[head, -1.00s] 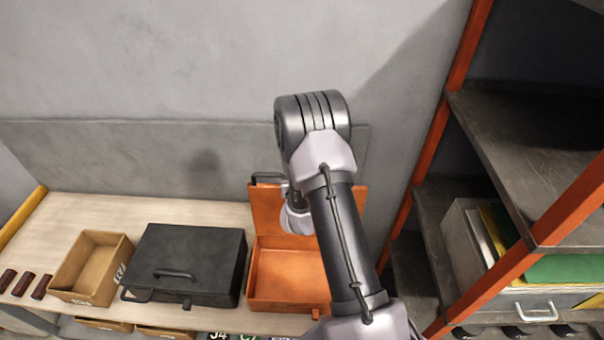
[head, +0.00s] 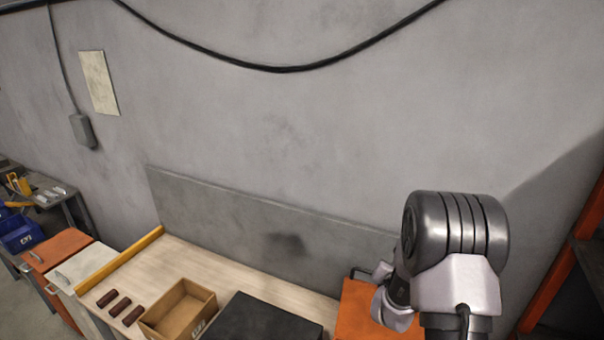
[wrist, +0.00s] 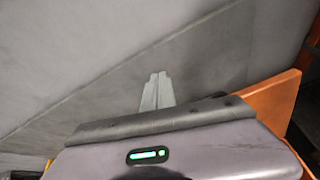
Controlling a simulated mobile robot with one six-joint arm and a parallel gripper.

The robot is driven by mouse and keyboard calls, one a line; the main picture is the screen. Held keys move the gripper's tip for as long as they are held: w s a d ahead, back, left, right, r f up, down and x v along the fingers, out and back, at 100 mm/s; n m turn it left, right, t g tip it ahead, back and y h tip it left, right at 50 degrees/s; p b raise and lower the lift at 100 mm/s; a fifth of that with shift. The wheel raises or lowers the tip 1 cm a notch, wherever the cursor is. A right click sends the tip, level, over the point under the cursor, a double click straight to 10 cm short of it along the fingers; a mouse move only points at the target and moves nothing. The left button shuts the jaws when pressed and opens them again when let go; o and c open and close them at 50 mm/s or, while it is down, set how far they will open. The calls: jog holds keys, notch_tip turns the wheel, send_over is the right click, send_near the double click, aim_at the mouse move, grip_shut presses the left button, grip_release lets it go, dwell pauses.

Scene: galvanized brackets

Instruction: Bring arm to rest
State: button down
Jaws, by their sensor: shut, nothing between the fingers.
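My gripper (wrist: 157,92) shows in the wrist view. Its two pale fingers are together with nothing between them, and they point toward the grey wall and backboard. In the head view my arm stands at the lower right, in front of the workbench. Its thick dark joint is uppermost, and the wrist part hangs beside the orange box (head: 360,312). The fingers are hidden in the head view. The raised orange lid (wrist: 282,92) shows at the right of the wrist view, close beside my gripper housing.
The wooden workbench (head: 225,262) holds a black case (head: 262,320), an open cardboard box (head: 165,320) and several dark red cylinders (head: 120,306). A grey backboard (head: 250,222) stands behind. An orange shelf post (head: 548,290) rises at right. A blue bin (head: 20,236) is far left.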

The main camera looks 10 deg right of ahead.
jog(key=s+a+f+m+g+y+b, duration=0.1)
jog(key=s+a+m+y+b, duration=0.25)
jog(key=a+m+b, duration=0.4)
jog(key=s+a+m+g+y+b, duration=0.1)
jog(key=s+a+m+y+b, duration=0.1)
jog(key=s+a+m+b, duration=0.45)
jog(key=s+a+f+m+g+y+b, duration=0.1)
jog(key=s+a+f+m+b, duration=0.1)
jog(key=s+a+m+b, duration=0.2)
jog(key=s+a+f+m+g+y+b, duration=0.1)
jog(key=s+a+f+m+b, duration=0.2)
jog(key=s+m, duration=0.4)
jog(key=s+a+f+m+g+y+b, duration=0.1)
jog(key=s+a+f+m+b, duration=0.1)
jog(key=s+a+m+b, duration=0.2)
jog(key=s+a+m, duration=0.1)
jog(key=s+a, duration=0.2)
jog(key=s, duration=0.5)
jog(key=shift+s+a+f+m+g+y+b, duration=0.2)
jog(key=shift+s+f+m+g+y+b, duration=0.1)
jog(key=shift+f+y+b, duration=0.1)
jog(key=shift+w, duration=0.1)
